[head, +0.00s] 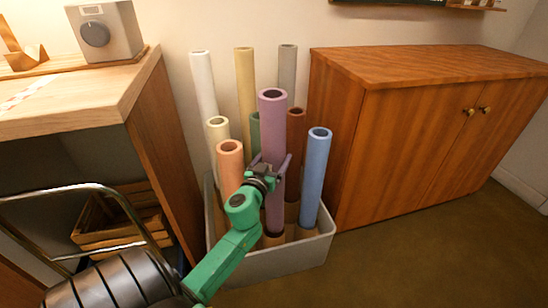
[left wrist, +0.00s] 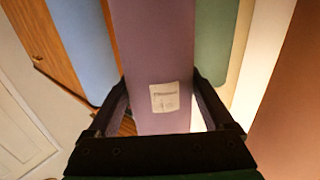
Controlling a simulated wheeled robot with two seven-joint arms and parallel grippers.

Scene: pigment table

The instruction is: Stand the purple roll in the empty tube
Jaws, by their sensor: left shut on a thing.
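The purple roll (head: 273,128) is upright among the other rolls in the head view. My left gripper (head: 270,168) is shut on it around its middle. In the left wrist view the purple roll (left wrist: 155,60), with a white label, lies between the two fingers (left wrist: 160,105). The roll's lower end is at the dark mouth of a short brown tube (head: 273,240) at the front of the grey bin (head: 270,264). I cannot tell whether the end is inside the mouth or just above it. My right gripper is not in view.
A blue roll (head: 315,175) stands close on the right, an orange roll (head: 230,168) close on the left. White (head: 203,85), yellow (head: 245,90) and grey (head: 287,70) rolls stand behind. A wooden cabinet (head: 400,140) is right of the bin, a desk (head: 85,98) left.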

